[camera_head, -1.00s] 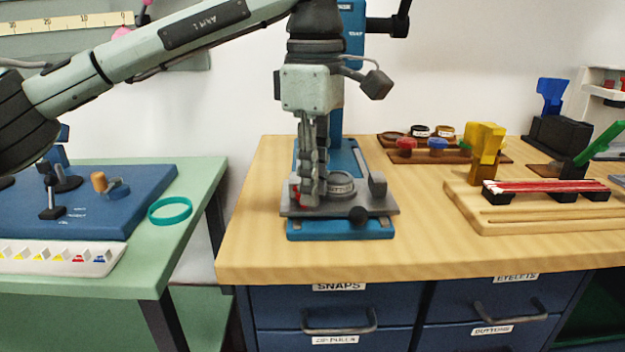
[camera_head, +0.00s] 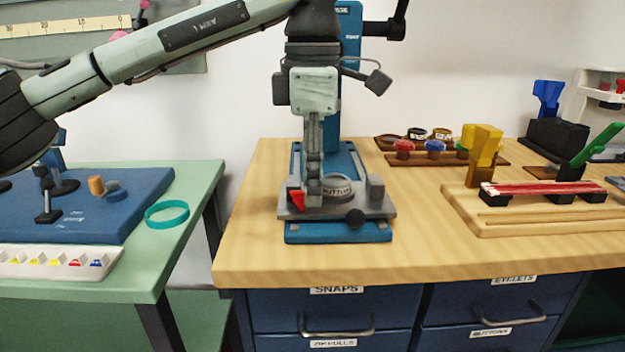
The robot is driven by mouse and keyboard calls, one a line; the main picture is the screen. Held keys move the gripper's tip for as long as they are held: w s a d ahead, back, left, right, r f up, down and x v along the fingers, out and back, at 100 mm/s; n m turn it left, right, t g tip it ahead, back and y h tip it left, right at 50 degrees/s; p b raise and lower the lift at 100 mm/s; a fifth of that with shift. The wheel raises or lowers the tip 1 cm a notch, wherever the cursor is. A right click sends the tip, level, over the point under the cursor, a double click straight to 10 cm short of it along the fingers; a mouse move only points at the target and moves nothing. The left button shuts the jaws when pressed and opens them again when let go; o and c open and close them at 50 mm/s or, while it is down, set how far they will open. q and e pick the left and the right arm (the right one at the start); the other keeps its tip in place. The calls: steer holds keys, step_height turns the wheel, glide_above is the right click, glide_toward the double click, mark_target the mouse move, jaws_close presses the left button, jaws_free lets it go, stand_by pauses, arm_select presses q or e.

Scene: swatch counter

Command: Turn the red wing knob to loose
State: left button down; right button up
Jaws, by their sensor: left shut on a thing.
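The red wing knob (camera_head: 297,200) sits at the left side of the grey plate (camera_head: 330,212) on the blue press (camera_head: 338,234). Only a red part of the knob shows; the rest is hidden behind my left gripper. My left gripper (camera_head: 313,200) points straight down over the plate and is shut on the knob. A round grey die marked "BUTTON" (camera_head: 338,188) stands just right of the fingers. My right gripper does not show.
A black ball knob (camera_head: 355,217) is at the plate's front. A rack with coloured knobs (camera_head: 435,147) is behind. The wooden counter's front (camera_head: 300,265) is clear.

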arm_select(q)
steer(key=c, duration=1.5)
jaws_free()
steer(key=shift+c, duration=0.2)
steer(key=shift+o, duration=0.5)
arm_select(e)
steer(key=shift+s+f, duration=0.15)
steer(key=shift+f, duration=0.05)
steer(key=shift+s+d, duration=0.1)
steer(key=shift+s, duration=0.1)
arm_select(q)
step_height(320, 180, up, 12)
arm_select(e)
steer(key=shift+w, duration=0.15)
